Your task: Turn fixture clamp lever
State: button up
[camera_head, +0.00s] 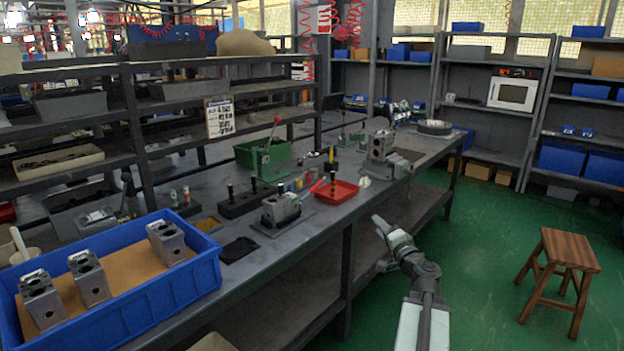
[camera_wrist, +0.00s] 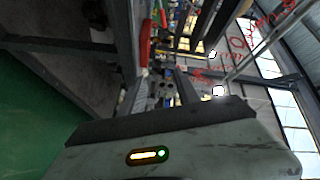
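The clamp fixture (camera_head: 282,213) sits near the front edge of the workbench with a grey metal block in it. A lever with a red grip (camera_head: 317,186) sticks out from the fixture to the right, towards the red tray. My gripper (camera_head: 377,242) is in front of the bench, over the aisle, right of the fixture and apart from it. Its two fingers look spread, with nothing between them. The wrist view shows the fingers (camera_wrist: 160,88) apart as well. A red shape (camera_wrist: 145,40) lies beyond them there; I cannot tell whether it is the lever or the tray.
A red tray (camera_head: 345,192) stands right of the fixture. A green press (camera_head: 268,160) with a red-knobbed handle stands behind. A blue bin (camera_head: 130,308) with 3 metal blocks is at front left. Another machine (camera_head: 385,160) stands further right. The green floor by the stool (camera_head: 567,255) is open.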

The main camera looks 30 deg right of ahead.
aim_at(317, 185)
jog(key=i, duration=1)
jog(key=u, duration=0.05)
